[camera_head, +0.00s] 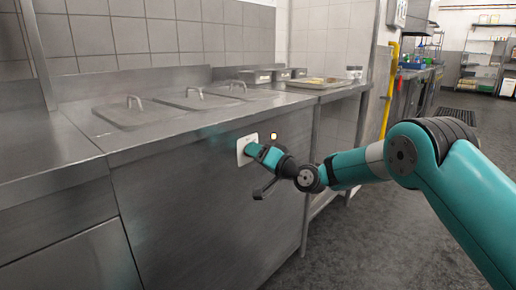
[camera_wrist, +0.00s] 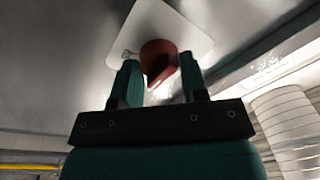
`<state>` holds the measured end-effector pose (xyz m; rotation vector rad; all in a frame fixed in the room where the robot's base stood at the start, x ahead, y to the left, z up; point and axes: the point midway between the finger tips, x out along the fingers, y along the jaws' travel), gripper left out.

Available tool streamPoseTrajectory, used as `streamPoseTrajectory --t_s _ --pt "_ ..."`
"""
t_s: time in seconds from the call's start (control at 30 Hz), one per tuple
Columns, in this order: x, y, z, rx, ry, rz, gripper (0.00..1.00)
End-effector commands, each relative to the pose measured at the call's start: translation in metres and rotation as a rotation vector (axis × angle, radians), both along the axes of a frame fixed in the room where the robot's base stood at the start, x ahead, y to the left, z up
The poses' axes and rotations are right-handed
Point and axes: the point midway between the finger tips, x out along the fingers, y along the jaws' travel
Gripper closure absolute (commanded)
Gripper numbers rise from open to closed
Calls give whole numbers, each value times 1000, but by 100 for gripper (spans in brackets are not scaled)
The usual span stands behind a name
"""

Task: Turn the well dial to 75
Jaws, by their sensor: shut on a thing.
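The well dial (camera_wrist: 159,58) is a dark red knob on a white plate (camera_wrist: 127,38) in the wrist view. In the head view the white plate (camera_head: 241,152) sits on the steel front of the counter, below its top edge. My gripper (camera_wrist: 158,75) has one teal finger on each side of the knob and is shut on it. In the head view my gripper (camera_head: 252,149) reaches the plate and hides the knob. The dial's markings and its reading cannot be made out.
The steel counter (camera_head: 200,225) has several lidded wells (camera_head: 133,113) in its top. A tray (camera_head: 318,82) and small metal containers stand at its far end. A yellow pipe (camera_head: 388,92) rises behind my arm. Open floor (camera_head: 350,235) lies to the right of the counter.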

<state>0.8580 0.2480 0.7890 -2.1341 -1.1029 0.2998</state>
Motion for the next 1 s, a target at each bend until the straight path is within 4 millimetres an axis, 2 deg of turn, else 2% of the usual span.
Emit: streamPoseTrajectory --t_s 0.37,0.93,0.97,1.0 --pt "-3 5 1 109 141 10 84" --pt "-3 6 0 129 167 13 84" --pt "-3 6 0 129 167 13 58" --pt "-3 6 0 129 167 13 48"
